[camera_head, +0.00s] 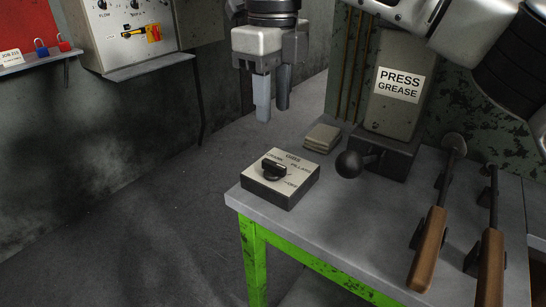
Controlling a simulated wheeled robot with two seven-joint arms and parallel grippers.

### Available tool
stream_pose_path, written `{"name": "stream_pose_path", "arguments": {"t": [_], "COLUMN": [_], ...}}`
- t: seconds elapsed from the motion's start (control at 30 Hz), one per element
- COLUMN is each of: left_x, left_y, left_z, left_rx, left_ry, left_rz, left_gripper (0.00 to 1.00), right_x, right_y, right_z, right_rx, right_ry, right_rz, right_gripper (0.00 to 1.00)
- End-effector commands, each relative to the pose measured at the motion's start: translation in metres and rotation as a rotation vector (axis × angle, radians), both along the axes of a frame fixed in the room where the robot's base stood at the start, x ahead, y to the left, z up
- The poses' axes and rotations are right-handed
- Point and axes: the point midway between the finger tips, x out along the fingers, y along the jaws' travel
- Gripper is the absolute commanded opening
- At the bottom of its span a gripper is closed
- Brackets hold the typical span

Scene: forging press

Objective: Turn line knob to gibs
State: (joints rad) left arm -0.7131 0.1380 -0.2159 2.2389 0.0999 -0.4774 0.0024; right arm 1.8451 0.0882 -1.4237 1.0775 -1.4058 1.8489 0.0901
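The line knob (273,171) is a black rotary knob on a low box (294,188) with a light label plate, at the table's near left corner. Small lettering surrounds it: what looks like GIBS at the back, PILLARS at back right, OFF at right, and a partly hidden word at back left. The knob's bar lies roughly left to right; I cannot tell which end points. My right gripper (273,106) hangs above and behind the box, fingers down. Its two fingers are apart with nothing between them, and it is not touching the knob. My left gripper is not in view.
A PRESS GREASE unit (394,100) with a black ball handle (349,164) stands behind the knob box. A folded cloth or pad stack (322,138) lies between them. Wooden-handled tools (428,250) rest at right. A control panel (128,32) is on the left wall.

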Motion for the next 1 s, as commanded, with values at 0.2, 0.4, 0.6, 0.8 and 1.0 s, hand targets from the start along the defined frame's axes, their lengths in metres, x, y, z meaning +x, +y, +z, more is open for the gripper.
{"name": "stream_pose_path", "arguments": {"t": [0.2,0.4,0.6,0.8,1.0], "left_x": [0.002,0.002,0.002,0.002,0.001], "left_y": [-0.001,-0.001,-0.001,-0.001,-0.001], "left_z": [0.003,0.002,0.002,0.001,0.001], "left_rx": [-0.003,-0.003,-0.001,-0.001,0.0], "left_ry": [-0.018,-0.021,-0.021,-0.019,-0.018], "left_rz": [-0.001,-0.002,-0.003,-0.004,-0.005], "left_gripper": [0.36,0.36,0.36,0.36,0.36], "right_x": [0.0,-0.001,0.0,0.0,0.0], "right_y": [0.0,0.0,0.0,0.0,0.0], "right_z": [-0.052,-0.087,-0.104,-0.107,-0.107], "right_rx": [0.0,0.002,0.003,0.003,0.003], "right_ry": [0.004,0.002,0.002,0.0,0.0], "right_rz": [0.0,0.001,0.0,0.0,0.0], "right_gripper": [0.35,0.35,0.35,0.35,0.18]}}
